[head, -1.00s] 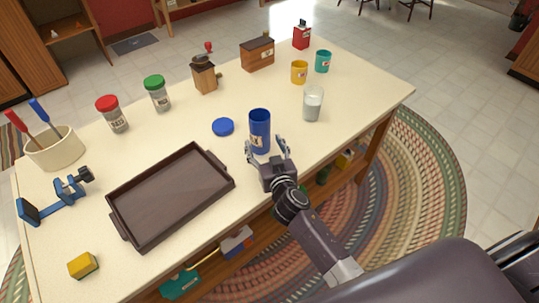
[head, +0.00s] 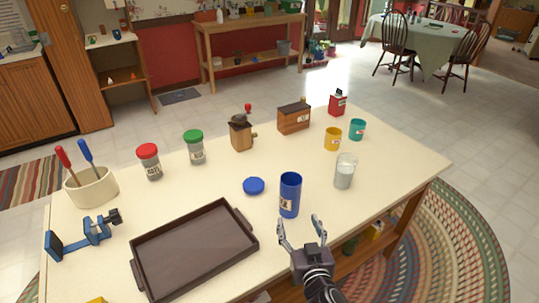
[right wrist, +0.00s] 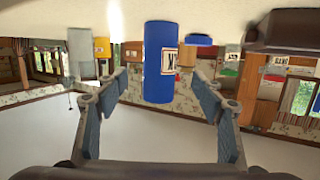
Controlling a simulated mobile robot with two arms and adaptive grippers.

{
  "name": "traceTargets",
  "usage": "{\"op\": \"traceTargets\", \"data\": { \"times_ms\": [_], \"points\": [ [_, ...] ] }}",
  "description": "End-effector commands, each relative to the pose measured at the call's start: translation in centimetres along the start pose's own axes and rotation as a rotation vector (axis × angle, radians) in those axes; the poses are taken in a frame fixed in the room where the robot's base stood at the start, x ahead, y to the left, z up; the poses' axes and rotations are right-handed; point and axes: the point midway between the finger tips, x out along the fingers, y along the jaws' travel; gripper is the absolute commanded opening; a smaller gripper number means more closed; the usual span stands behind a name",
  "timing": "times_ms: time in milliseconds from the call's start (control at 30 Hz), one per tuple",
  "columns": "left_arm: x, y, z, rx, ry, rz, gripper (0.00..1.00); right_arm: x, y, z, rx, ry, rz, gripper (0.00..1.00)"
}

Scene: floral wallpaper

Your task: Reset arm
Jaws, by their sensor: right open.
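My right gripper (head: 300,221) is open and empty at the front edge of the table. A blue canister (head: 290,194) with a white label stands upright on the table just beyond its fingertips. In the right wrist view, which looks upside down, the canister (right wrist: 160,62) shows between and beyond the two spread fingers (right wrist: 158,88), not gripped. The round blue lid (head: 254,186) lies flat on the table left of the canister. My left gripper is not in view.
A brown tray (head: 136,266) lies at the front left of the table (head: 385,205). A glass (head: 345,171), yellow cup (head: 332,139) and teal cup (head: 357,130) stand to the right. Red-lidded (head: 150,161) and green-lidded (head: 194,147) jars and a grinder (head: 241,132) stand behind.

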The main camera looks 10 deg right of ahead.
Motion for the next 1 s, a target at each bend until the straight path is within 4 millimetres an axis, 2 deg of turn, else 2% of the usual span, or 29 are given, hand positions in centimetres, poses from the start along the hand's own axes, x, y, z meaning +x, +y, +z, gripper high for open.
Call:
{"op": "traceTargets", "data": {
  "times_ms": [133, 267, 400, 467, 600, 700, 1000],
  "points": [
    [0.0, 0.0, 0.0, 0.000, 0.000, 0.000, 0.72, -0.4, 0.7, 0.3, 0.001, -0.020, 0.019, 0.62],
    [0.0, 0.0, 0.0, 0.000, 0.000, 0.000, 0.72, -2.4, 3.4, 1.9, -0.001, -0.126, 0.097, 0.62],
    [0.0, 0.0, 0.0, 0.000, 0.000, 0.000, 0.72, -7.2, 6.3, 5.6, -0.018, -0.362, 0.166, 0.62],
    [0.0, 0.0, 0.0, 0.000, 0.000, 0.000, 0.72, -9.6, 6.8, 7.2, -0.033, -0.472, 0.165, 0.62],
    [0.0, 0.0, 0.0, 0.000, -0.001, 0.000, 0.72, -14.6, 6.6, 9.8, -0.070, -0.673, 0.114, 0.62],
    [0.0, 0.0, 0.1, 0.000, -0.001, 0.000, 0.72, -17.6, 6.1, 10.9, -0.097, -0.782, 0.060, 0.62],
    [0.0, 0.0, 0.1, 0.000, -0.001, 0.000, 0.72, -25.8, 4.0, 12.4, -0.184, -1.023, -0.134, 0.62]
  ]
}}
